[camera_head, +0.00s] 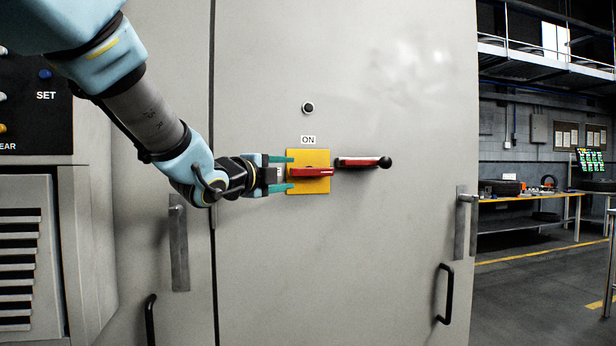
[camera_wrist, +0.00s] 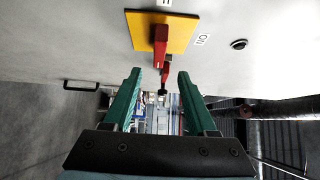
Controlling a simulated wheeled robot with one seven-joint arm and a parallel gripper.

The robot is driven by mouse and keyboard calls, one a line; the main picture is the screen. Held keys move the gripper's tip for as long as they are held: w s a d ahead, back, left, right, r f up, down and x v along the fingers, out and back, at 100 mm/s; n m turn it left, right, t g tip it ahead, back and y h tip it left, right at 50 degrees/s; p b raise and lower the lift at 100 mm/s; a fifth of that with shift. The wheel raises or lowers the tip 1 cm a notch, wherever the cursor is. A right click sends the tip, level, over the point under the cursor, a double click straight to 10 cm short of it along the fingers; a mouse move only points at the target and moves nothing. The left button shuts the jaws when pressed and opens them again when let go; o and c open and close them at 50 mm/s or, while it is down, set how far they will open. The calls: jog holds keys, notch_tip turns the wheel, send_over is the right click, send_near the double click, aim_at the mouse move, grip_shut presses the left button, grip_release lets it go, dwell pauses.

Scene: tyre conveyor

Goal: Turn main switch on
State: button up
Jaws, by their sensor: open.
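The main switch has a yellow square plate (camera_head: 308,187) on a grey cabinet door, with an "ON" label (camera_head: 308,140) just above it. Its red handle (camera_head: 350,162) lies roughly level and points right, ending in a black knob (camera_head: 385,162). My gripper (camera_head: 291,172) is open at the plate's left part, one green finger above the other, with the red base of the handle just beyond the fingertips. In the wrist view, the red handle (camera_wrist: 160,40) shows ahead, between the lines of the two open fingers (camera_wrist: 160,73). I cannot tell whether they touch it.
A round black button (camera_head: 308,107) sits above the label. Door handles stick out at left (camera_head: 179,245) and right (camera_head: 460,230), with a black pull handle (camera_head: 445,293) low on the door. A control panel (camera_head: 40,110) is at far left. Open floor and a workbench (camera_head: 525,195) lie right.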

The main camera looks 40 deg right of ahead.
aim_at(308, 173)
jog(key=p+x, duration=0.3)
jog(key=x, duration=0.7)
jog(key=shift+w, duration=0.1)
jog(key=shift+f, duration=0.1)
grip_shut()
